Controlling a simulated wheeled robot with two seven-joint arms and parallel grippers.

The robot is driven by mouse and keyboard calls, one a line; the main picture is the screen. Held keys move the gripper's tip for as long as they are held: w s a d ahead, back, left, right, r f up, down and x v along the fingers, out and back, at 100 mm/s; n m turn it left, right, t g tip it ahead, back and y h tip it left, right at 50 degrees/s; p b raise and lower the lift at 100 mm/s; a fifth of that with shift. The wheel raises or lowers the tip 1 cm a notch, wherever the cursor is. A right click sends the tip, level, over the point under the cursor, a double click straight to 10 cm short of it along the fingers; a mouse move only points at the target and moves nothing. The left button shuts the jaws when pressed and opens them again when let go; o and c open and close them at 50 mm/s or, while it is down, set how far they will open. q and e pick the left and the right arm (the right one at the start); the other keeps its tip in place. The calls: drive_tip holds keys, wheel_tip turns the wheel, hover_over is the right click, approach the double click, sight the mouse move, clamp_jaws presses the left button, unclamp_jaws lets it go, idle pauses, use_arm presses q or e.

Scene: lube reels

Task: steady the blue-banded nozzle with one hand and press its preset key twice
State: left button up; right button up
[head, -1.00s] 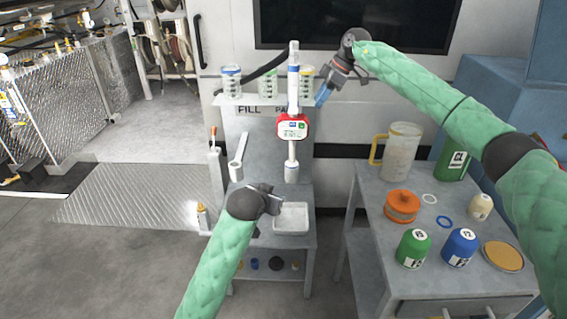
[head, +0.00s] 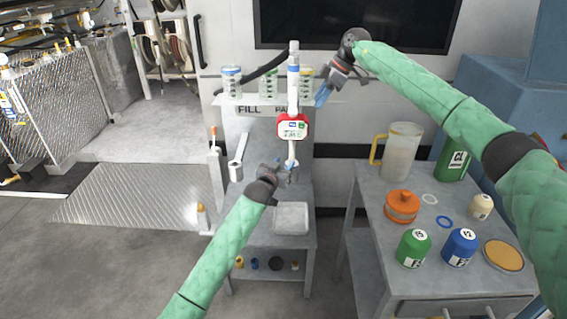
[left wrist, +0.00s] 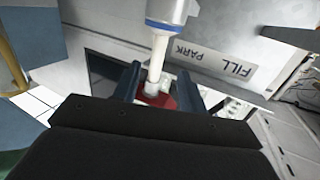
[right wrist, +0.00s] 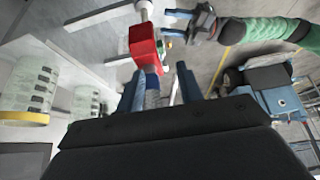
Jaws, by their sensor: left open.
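The nozzle stands upright at the fill stand, with a red meter body (head: 281,128), a white upper tube with a blue band (head: 293,70) and a white lower spout (head: 291,152). Its display face (head: 292,130) has small blue and green marks; I cannot tell which is the preset key. My left gripper (head: 284,170) is open beside the lower spout; in the left wrist view the spout (left wrist: 159,55) runs down between the fingers in line of sight. My right gripper (head: 321,95) is open and empty, right of the upper tube; the right wrist view shows the red body (right wrist: 145,45) beyond its fingers.
A shelf with clear cups (head: 231,78) lies behind the nozzle. A pale tray (head: 291,218) sits below my left gripper. The right table holds a jug (head: 402,152), an orange pot (head: 401,206), and green (head: 413,247) and blue (head: 460,247) bottles.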

sight(291, 152)
use_arm(q)
drive_tip(key=shift+r+x, duration=0.25)
drive_tip(key=shift+x, duration=1.05)
drive_tip(key=shift+r+x, duration=0.25)
drive_tip(key=shift+x, duration=1.05)
drive_tip(key=shift+r+x, duration=0.2)
drive_tip(key=shift+x, duration=1.05)
drive_tip(key=shift+d, duration=0.15)
clamp_jaws()
use_arm(e)
clamp_jaws()
